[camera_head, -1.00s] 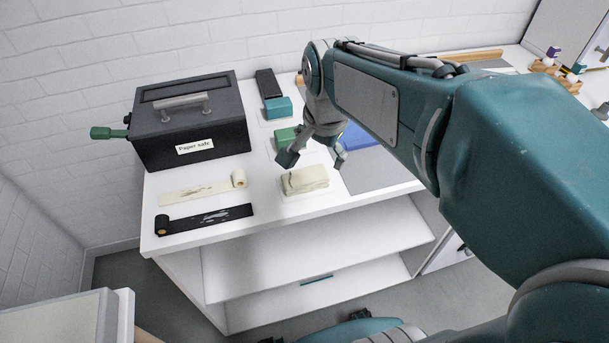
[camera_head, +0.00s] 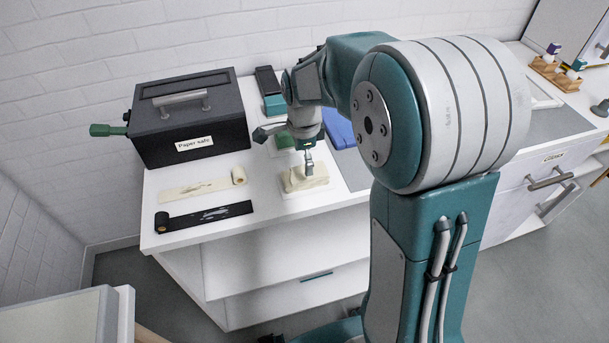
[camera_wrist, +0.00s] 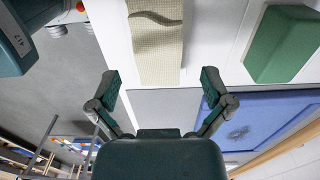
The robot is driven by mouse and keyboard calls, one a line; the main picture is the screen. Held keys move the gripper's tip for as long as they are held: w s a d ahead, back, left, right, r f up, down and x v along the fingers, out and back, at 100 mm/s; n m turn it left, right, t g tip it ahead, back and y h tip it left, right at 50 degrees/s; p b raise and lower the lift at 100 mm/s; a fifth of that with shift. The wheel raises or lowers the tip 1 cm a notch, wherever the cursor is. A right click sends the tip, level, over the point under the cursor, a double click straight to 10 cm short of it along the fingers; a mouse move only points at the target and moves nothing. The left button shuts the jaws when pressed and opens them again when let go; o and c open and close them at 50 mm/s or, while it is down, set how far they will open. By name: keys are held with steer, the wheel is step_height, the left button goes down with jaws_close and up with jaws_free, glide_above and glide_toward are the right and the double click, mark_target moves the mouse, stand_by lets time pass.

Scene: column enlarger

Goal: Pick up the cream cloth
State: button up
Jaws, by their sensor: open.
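The cream cloth (camera_head: 318,181) lies folded on the white counter, right of the cream roll. In the wrist view the cloth (camera_wrist: 158,45) shows a waffle weave and a fold, at top centre. My gripper (camera_head: 308,168) points down over the cloth, and one finger covers part of it in the head view. In the wrist view my gripper (camera_wrist: 158,82) is open, with its fingers apart on either side of the cloth's near end. Nothing is held. I cannot tell how high the fingertips are above the cloth.
The black paper safe (camera_head: 190,120) stands left at the back. A cream roll (camera_head: 205,188) and a black roll (camera_head: 205,217) lie partly unrolled in front. A green block (camera_wrist: 285,42) and a blue tray (camera_wrist: 265,112) sit close beside the cloth. The counter's front edge is near.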

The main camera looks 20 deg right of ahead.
step_height(320, 180, down, 5)
steer(key=shift+s+d+r, duration=0.1)
steer(key=c, duration=1)
steer(key=shift+o, duration=0.2)
